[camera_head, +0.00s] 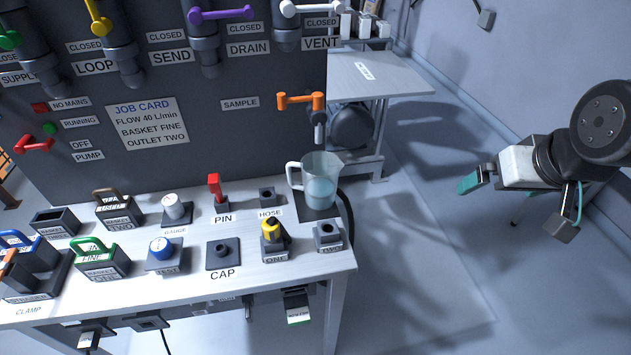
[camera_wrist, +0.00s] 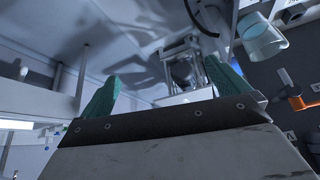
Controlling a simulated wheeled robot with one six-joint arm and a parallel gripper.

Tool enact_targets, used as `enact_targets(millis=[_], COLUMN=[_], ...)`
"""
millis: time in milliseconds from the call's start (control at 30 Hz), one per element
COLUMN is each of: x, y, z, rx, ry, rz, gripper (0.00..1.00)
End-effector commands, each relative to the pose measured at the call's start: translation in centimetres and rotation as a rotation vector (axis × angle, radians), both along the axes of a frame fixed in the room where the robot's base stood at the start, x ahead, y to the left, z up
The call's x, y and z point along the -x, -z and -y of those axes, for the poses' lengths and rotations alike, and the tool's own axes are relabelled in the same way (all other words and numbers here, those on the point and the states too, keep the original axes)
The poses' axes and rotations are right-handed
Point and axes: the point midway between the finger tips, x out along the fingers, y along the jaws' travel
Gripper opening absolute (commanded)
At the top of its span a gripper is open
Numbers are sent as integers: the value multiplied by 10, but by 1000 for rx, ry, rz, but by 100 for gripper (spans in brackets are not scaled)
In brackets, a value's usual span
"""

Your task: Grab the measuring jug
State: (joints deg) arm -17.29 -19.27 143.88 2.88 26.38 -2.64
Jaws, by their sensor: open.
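The measuring jug (camera_head: 318,184) is clear with a white handle on its left side and pale blue liquid inside. It stands upright on a dark pad at the bench's back right corner, below the orange sample tap (camera_head: 301,99). My gripper (camera_head: 517,205) is open and empty, off to the right of the bench and well apart from the jug. In the wrist view, my gripper's teal fingers (camera_wrist: 162,92) are spread with nothing between them. The jug (camera_wrist: 262,40) shows there at the upper right, and the orange tap (camera_wrist: 300,103) is at the right edge.
The bench (camera_head: 190,290) holds several labelled baskets, gauges, a red pin (camera_head: 215,187) and a yellow-topped fitting (camera_head: 271,231) near the jug. A dark panel with pipes and valves stands behind. A grey side table (camera_head: 385,75) is at the back. The floor between bench and gripper is clear.

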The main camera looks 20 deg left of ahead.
Motion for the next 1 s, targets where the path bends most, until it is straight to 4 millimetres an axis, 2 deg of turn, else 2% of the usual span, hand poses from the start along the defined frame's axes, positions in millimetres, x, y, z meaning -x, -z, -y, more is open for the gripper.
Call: enact_targets(millis=[33,100,200,300,400,500,600,733,1000], x=[-16,-37,-56,-63,-61,-53,-46,-42,-60], y=[15,29,50,72,91,105,114,119,130], z=[-29,-66,-121,-176,-223,-255,-275,-288,-306], rx=[-14,-43,-87,-139,-188,-229,-257,-276,-281], ry=[-53,-113,-193,-272,-337,-383,-413,-430,-432], rz=[42,123,236,345,444,524,576,611,620], gripper=[100,100,100,100,100,100,100,100,100])
